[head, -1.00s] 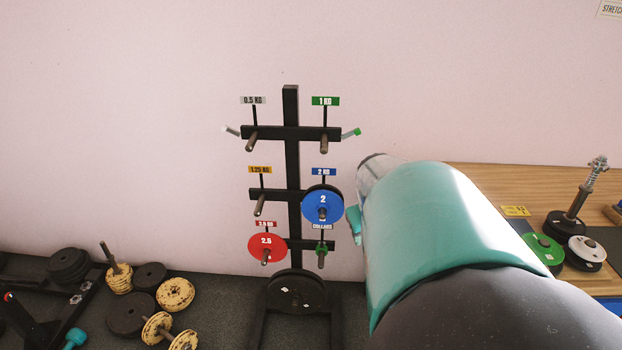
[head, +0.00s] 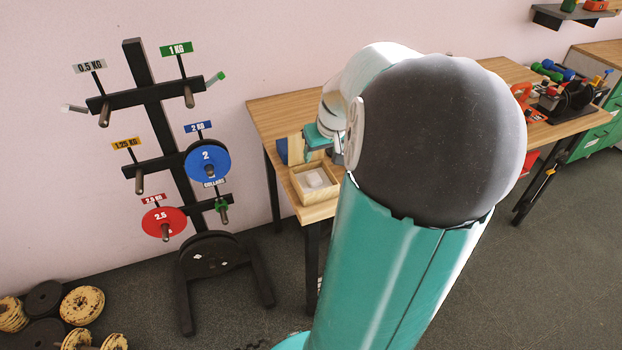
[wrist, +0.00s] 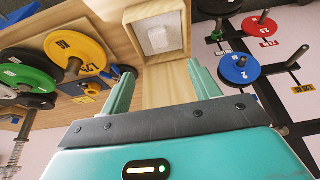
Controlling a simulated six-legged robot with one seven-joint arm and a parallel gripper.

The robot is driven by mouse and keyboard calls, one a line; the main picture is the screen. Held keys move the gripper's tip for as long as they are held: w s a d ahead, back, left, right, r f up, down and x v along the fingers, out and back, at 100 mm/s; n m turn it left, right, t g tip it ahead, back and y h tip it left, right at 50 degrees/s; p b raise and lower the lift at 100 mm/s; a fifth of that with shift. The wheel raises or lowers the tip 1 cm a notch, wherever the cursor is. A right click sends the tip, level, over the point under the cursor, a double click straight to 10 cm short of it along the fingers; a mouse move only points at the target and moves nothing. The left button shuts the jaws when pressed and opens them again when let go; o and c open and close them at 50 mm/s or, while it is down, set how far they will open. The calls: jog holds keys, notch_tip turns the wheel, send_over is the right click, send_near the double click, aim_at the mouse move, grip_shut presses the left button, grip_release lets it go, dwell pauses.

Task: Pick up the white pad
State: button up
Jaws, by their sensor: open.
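The white pad (head: 314,180) lies inside a small open wooden box (head: 295,189) on the near left part of the wooden table. In the wrist view the pad (wrist: 159,39) shows in the box (wrist: 183,24), ahead of the fingers. My gripper (head: 322,138) is beside and above the box in the head view, partly hidden by my arm. In the wrist view my gripper (wrist: 163,82) is open and empty, with its two teal fingers apart and bare wood between them.
The wooden table (head: 275,110) carries a blue item (head: 282,151) near the box. A rack (head: 150,110) with a blue disc (head: 207,161) and a red disc (head: 164,223) stands left. Yellow (wrist: 75,50) and green (wrist: 25,75) discs are left in the wrist view.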

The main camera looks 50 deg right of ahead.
aim_at(314, 177)
jog(key=x, duration=1.3)
jog(key=shift+f, duration=0.1)
jog(key=c, duration=1.1)
